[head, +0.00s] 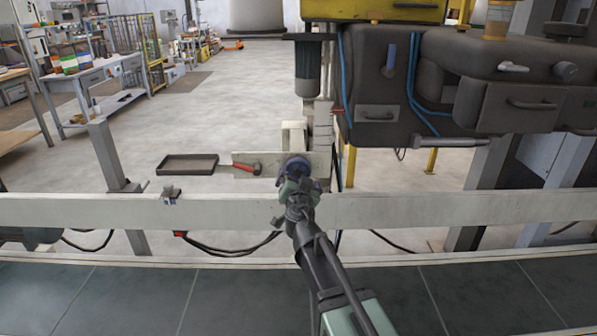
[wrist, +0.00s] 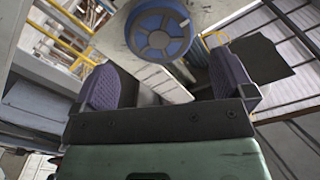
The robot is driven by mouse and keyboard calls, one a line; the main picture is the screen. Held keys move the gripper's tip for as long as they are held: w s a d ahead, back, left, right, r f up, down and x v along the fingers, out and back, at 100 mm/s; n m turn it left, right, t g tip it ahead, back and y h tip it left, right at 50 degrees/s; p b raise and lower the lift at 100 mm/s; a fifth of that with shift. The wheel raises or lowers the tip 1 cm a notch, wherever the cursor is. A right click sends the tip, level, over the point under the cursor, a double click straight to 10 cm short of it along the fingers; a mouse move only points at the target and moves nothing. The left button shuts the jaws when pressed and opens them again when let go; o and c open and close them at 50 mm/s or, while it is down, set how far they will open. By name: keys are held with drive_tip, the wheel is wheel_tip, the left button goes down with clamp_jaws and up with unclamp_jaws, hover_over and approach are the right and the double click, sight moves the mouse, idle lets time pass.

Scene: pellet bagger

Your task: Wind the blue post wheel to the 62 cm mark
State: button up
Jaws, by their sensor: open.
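In the head view my gripper (head: 297,172) is in front of the pale post (head: 322,130) and hides most of the wheel. A red pointer (head: 338,110) sits on the post. The scale marks are too small to read.
A pale rail (head: 420,208) runs across below the post. A shelf plate holds a red-handled tool (head: 247,168), with a dark tray (head: 187,164) to its left. The large dark machine (head: 430,85) hangs at the upper right.

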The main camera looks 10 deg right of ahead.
sight(298, 171)
drive_tip(key=w, duration=0.4)
drive_tip(key=w+d, duration=0.1)
drive_tip(key=w, duration=0.1)
drive_tip(key=c, duration=0.8)
drive_tip(key=shift+o, duration=0.2)
